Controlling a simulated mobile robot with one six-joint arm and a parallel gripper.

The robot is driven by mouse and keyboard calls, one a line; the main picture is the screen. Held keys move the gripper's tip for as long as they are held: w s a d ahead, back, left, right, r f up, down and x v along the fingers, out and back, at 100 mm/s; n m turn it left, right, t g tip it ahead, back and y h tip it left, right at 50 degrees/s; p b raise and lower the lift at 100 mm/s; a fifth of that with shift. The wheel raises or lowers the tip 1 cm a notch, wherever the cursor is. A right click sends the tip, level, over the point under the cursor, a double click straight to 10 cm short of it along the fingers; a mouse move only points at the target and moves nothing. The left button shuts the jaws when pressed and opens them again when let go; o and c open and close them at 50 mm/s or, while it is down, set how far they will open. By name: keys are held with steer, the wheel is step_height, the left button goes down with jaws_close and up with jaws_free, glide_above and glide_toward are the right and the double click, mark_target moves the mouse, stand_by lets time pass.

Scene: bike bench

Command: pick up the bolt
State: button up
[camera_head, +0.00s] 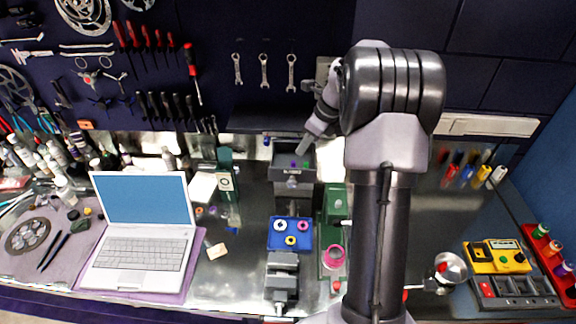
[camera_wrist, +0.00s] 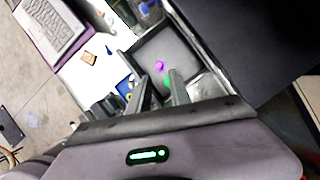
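A dark open bin (camera_head: 282,173) stands on the bench, left of my arm. A small purple piece (camera_wrist: 159,66) and a small green piece (camera_wrist: 141,83) lie in it; both are too small to tell which is the bolt. My gripper (camera_head: 304,146) reaches down over the bin in the head view. In the wrist view its two fingers (camera_wrist: 158,78) stand apart, with nothing held between them.
A blue tray (camera_head: 274,243) with several rings sits in front of the bin, with a vise (camera_head: 282,272) nearer. A green holder (camera_head: 226,172) and a laptop (camera_head: 142,230) are to the left. A tool wall (camera_head: 215,65) rises behind. A red rack (camera_head: 537,252) is far right.

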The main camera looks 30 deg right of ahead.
mark_target(294, 162)
steer(key=x, duration=0.3)
steer(key=shift+w+a+r, duration=0.1)
steer(key=shift+f, duration=0.3)
steer(key=b+x, duration=0.1)
steer(key=x, duration=0.4)
steer(key=shift+r, duration=0.15)
steer(key=shift+c, duration=1)
jaws_close()
